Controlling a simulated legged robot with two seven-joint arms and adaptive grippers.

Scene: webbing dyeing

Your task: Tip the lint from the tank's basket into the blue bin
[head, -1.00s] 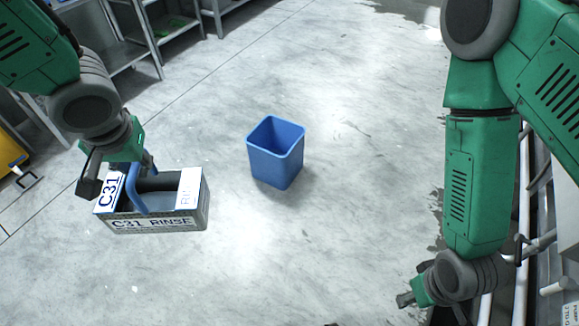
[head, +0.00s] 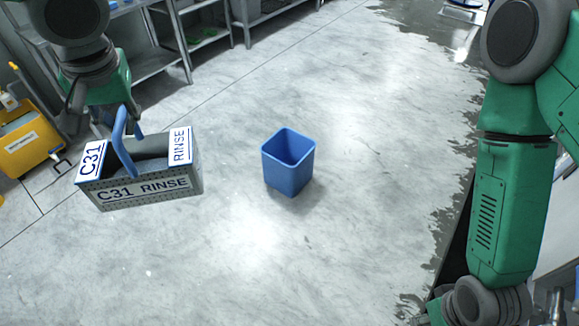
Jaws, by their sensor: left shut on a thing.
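The basket (head: 152,201) is a grey perforated box with white labels reading C31 and RINSE and a blue handle. My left gripper (head: 108,122) is shut on the handle and holds the basket up at the left, slightly tilted. Dark grey matter, perhaps the lint (head: 150,145), shows inside the basket. The blue bin (head: 289,175) stands upright and open on the floor, to the right of the basket and apart from it. My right gripper (head: 432,318) is only partly in view at the bottom edge, and its fingers cannot be made out.
Metal shelving (head: 205,42) stands along the back left. A yellow cart (head: 27,140) is at the far left. Wet dark patches mark the floor (head: 345,245) at the right. The floor around the bin is clear.

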